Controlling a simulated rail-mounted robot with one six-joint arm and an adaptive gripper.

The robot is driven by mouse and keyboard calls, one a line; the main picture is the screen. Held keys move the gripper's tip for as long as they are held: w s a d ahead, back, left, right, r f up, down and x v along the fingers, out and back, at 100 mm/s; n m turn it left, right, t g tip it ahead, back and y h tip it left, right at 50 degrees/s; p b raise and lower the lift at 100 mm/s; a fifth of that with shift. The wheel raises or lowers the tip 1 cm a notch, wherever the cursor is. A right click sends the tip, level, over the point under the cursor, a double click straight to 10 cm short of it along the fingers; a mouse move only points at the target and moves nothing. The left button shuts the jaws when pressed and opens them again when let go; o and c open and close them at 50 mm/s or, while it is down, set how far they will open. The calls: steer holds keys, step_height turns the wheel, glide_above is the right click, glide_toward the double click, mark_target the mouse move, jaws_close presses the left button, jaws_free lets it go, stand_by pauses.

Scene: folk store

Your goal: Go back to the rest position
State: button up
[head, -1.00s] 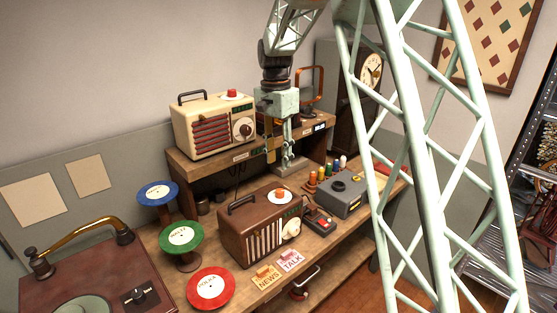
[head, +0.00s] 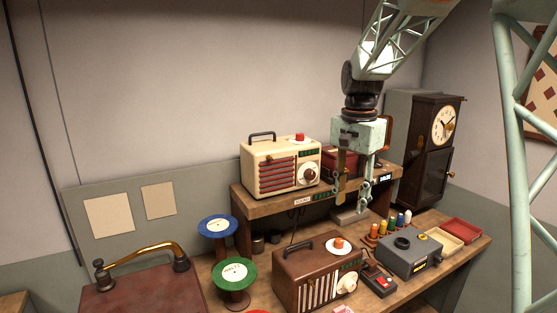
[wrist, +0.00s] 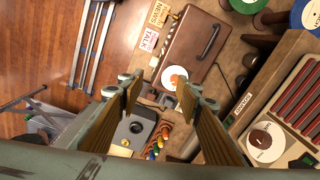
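My gripper (head: 352,195) hangs pointing down in front of the upper shelf, to the right of the cream radio (head: 280,165). In the wrist view its two fingers (wrist: 160,95) stand well apart with nothing between them. Below it is the bench with the brown radio (head: 315,268), which has an orange button on a white disc (head: 338,244) on top. The brown radio also shows in the wrist view (wrist: 195,45), beyond the fingertips. My gripper touches nothing that I can see.
A grey box (head: 410,252), colored spools (head: 388,230) and a red tray (head: 461,231) stand at the bench's right. A tall clock (head: 432,150) stands behind. The wall space above is free.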

steer(key=s+r+n+t+b, duration=0.15)
steer(key=s+r, duration=0.25)
steer(key=s, duration=0.7)
steer(key=s+r+n+b, duration=0.1)
steer(key=s+r+n, duration=0.25)
steer(key=s, duration=0.85)
steer(key=s+f+n+t+b, duration=0.1)
steer(key=s+f+n, duration=0.1)
steer(key=s, duration=0.9)
steer(key=s+f+n+t+b, duration=0.1)
steer(key=s+f+n, duration=0.1)
steer(key=s, duration=1)
steer(key=shift+s+d+f, duration=0.15)
steer(key=shift+f, duration=0.7)
